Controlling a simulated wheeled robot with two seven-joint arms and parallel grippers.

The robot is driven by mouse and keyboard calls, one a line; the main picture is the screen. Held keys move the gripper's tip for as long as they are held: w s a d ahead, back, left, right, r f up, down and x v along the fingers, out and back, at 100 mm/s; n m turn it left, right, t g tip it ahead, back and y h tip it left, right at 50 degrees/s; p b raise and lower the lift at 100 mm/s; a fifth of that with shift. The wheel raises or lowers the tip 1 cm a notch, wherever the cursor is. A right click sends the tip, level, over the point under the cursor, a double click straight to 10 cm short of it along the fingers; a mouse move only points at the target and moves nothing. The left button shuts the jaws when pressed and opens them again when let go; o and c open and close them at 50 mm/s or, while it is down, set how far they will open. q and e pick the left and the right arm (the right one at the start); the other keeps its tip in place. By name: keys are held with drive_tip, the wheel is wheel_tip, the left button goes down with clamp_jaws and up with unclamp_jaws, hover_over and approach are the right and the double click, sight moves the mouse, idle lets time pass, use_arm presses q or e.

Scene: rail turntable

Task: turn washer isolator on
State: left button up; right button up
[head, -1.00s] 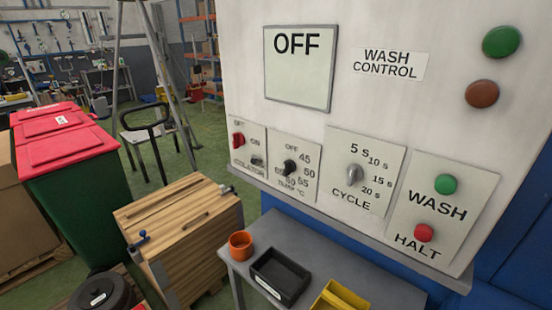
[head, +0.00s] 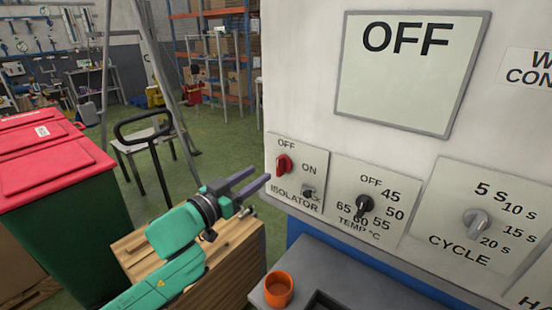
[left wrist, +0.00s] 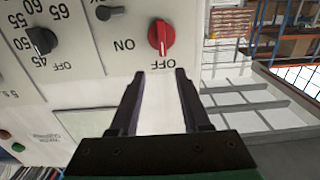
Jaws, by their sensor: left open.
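The washer isolator is a red rotary knob (head: 284,165) on a white plate marked OFF, ON and ISOLATOR, at the left end of the wash panel. In the head view the knob sits by the OFF label. In the left wrist view the red knob (left wrist: 161,37) shows ahead of the fingers, upside down, beside its ON label. My left gripper (head: 252,181) is open and empty, just left of the isolator plate and apart from the knob. Its two fingers also show in the left wrist view (left wrist: 160,85). The display (head: 410,70) reads OFF. My right gripper is not in view.
A black temperature knob (head: 364,206) and a grey cycle knob (head: 477,223) sit right of the isolator. A small grey latch-like part (head: 308,191) is under ON.

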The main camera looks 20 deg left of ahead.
sight(278, 160)
use_arm(q)
drive_tip(key=x, duration=0.2)
drive_tip(key=p+x, duration=0.1)
drive_tip(key=x, duration=0.2)
drive_tip(key=p+x, duration=0.1)
drive_tip(key=x, duration=0.2)
drive_tip(key=shift+w+a, duration=0.2)
drive_tip(key=shift+w, duration=0.1)
drive_tip(key=shift+w+d, duration=0.15)
drive_tip(key=shift+f, duration=0.1)
clamp_jaws()
